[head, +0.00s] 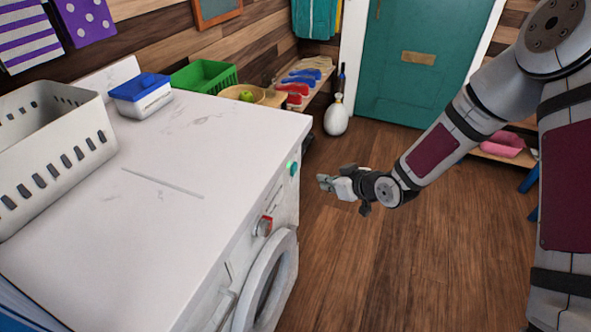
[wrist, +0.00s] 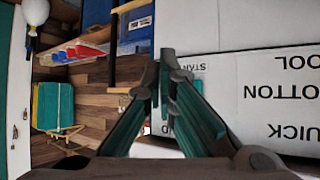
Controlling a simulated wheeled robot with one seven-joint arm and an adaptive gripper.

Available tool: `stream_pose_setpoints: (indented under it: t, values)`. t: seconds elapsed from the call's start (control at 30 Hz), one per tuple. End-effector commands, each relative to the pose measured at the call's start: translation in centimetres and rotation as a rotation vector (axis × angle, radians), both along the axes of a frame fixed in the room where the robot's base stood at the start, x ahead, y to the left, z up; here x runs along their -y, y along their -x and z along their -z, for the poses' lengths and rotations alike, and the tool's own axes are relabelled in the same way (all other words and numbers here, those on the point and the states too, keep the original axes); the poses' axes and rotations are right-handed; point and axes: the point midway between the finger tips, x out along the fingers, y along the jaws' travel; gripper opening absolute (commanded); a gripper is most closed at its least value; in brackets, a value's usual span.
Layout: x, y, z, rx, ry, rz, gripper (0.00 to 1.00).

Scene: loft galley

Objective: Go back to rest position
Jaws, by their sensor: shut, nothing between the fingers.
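My gripper (head: 326,182) is at the end of my arm, over the wood floor to the right of the white washing machine (head: 276,262) in the head view. It points left toward the front of the machine and looks apart from it. In the wrist view, the fingers of my gripper (wrist: 165,75) come together at their tips, with nothing held between them. Behind them the white machine panel (wrist: 275,85) shows upside-down lettering.
A white basket (head: 60,145), a blue-lidded box (head: 140,95) and a green basket (head: 204,75) are along the left. A white vase (head: 336,118) stands near the teal door (head: 415,65). The wood floor (head: 400,270) below my arm is clear.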

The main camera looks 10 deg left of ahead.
Motion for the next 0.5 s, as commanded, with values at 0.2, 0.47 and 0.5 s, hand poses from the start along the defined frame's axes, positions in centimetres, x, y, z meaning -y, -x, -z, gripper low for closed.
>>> stream_pose_setpoints:
  t: [0.2,0.47,0.5]
  values:
    - [0.0,0.0,0.0,0.000,0.000,0.000,0.00]
    - [2.5,0.0,-3.3,-0.010,0.093,0.039,0.00]
    - [3.5,0.1,-4.4,-0.016,0.126,0.056,0.00]
